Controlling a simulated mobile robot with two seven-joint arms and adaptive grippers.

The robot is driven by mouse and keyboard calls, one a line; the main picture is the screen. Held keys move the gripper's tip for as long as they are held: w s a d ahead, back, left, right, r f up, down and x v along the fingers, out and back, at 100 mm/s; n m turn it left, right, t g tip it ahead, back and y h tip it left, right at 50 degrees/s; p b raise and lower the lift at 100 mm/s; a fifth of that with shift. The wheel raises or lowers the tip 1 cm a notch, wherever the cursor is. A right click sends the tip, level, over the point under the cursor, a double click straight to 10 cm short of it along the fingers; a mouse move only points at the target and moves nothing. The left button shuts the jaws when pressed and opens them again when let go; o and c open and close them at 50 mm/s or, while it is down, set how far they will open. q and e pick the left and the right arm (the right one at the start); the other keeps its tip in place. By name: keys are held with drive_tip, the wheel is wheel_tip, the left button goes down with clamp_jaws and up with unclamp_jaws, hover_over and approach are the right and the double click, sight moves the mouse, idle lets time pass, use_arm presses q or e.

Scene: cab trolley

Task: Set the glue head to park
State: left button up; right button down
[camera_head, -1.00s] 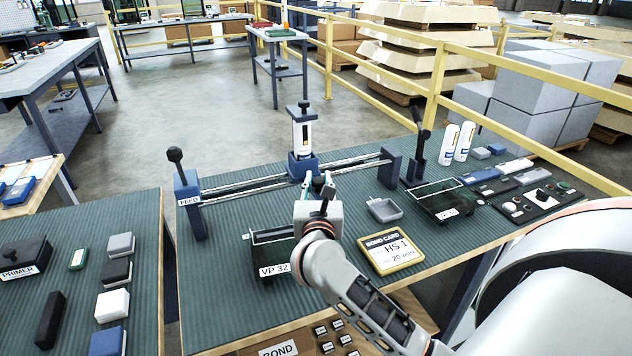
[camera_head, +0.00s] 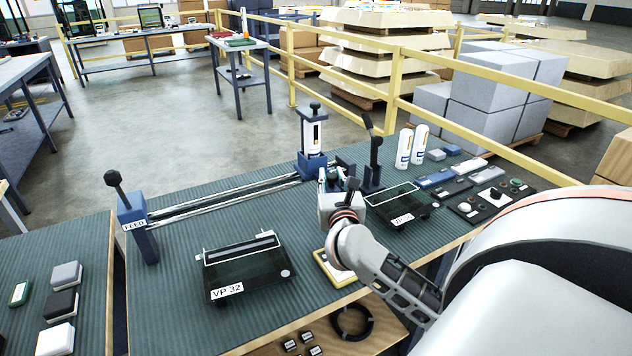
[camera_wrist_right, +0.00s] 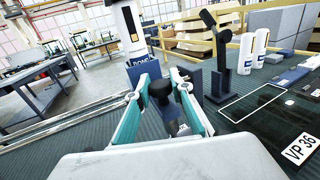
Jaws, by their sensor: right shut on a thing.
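The glue head (camera_head: 312,163) is a blue carriage with an upright white cartridge and black cap. It sits on the twin rails (camera_head: 230,200), close to the blue block at their right end (camera_head: 346,163). The carriage also shows in the right wrist view (camera_wrist_right: 143,65), just beyond the fingers. My right gripper (camera_head: 333,180) is in front of the carriage, shut on a black knob (camera_wrist_right: 160,92) between its teal-sided fingers (camera_wrist_right: 158,100). How the knob joins the carriage is hidden. My left gripper is not in view.
The FEED post (camera_head: 137,228) with its black lever stands at the rails' left end. Another black lever (camera_head: 373,150) stands right of the gripper. A VP 32 tray (camera_head: 270,285) and VP 36 tray (camera_head: 425,212) lie nearby. Two white bottles (camera_head: 404,150) stand behind.

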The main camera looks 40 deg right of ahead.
drive_tip(key=shift+s+d+r, duration=0.1)
drive_tip(key=shift+s+d, duration=0.1)
drive_tip(key=shift+d, duration=0.7)
drive_tip(key=shift+s+d, duration=0.2)
drive_tip(key=shift+d, duration=0.75)
drive_tip(key=c, duration=1.9)
unclamp_jaws()
drive_tip(key=shift+o, duration=0.6)
drive_tip(key=shift+d, duration=0.1)
drive_tip(key=v, duration=1.2)
